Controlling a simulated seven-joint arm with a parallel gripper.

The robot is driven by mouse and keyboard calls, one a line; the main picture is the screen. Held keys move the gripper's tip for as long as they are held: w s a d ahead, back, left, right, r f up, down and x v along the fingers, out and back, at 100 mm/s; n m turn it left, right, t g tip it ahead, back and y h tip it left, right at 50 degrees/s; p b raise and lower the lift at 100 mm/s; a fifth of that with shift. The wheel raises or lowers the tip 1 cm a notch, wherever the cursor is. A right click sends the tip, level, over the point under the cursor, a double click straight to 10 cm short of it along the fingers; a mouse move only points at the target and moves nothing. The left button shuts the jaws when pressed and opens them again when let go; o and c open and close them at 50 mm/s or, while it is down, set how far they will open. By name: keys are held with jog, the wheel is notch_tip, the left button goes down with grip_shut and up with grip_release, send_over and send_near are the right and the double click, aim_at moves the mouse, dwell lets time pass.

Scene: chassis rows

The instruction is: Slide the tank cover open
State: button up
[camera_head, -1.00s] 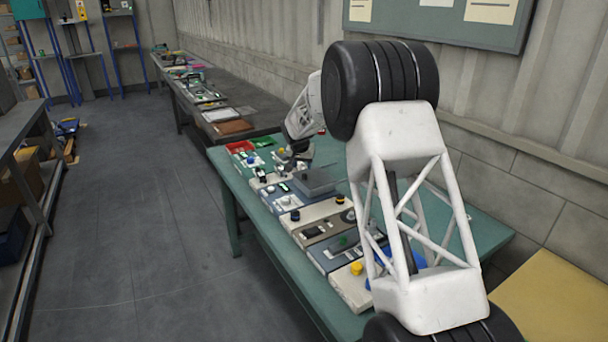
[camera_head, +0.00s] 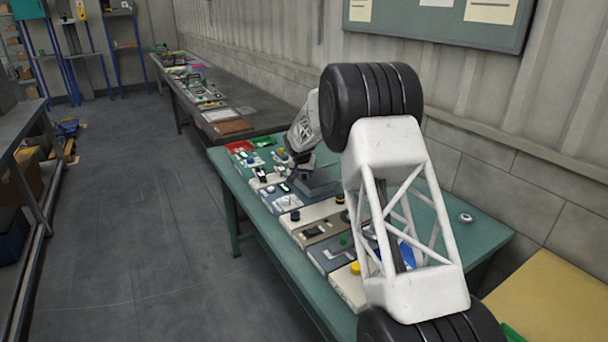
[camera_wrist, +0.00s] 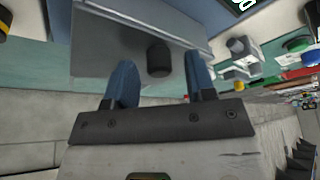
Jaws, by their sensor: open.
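A grey metal box with a flat face (camera_wrist: 130,45) fills the upper middle of the wrist view; it looks like the tank with its cover, but I cannot tell where one ends and the other begins. A dark knob (camera_wrist: 158,60) stands out from it. My gripper (camera_wrist: 159,68) is open, its two blue fingers on either side of the knob with gaps visible. I cannot tell how deep the fingers reach. In the head view the grey box (camera_head: 320,181) sits on the green table, and my gripper (camera_head: 298,160) is small and partly hidden at its far side.
Several panels with knobs and buttons stand in a row along the green table (camera_head: 226,176). A red tray (camera_head: 240,147) lies at its far end. A small round metal part (camera_head: 465,217) lies near the wall side. My arm hides part of the table.

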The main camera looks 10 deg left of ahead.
grip_shut()
jog(key=w+d, duration=0.8)
jog(key=shift+w, duration=0.1)
grip_release()
jog(key=shift+r, duration=0.15)
dwell(0.3)
jog(key=v, duration=0.7)
jog(key=shift+r, duration=0.25)
jog(key=shift+d+r, duration=0.1)
jog(key=shift+d, duration=0.05)
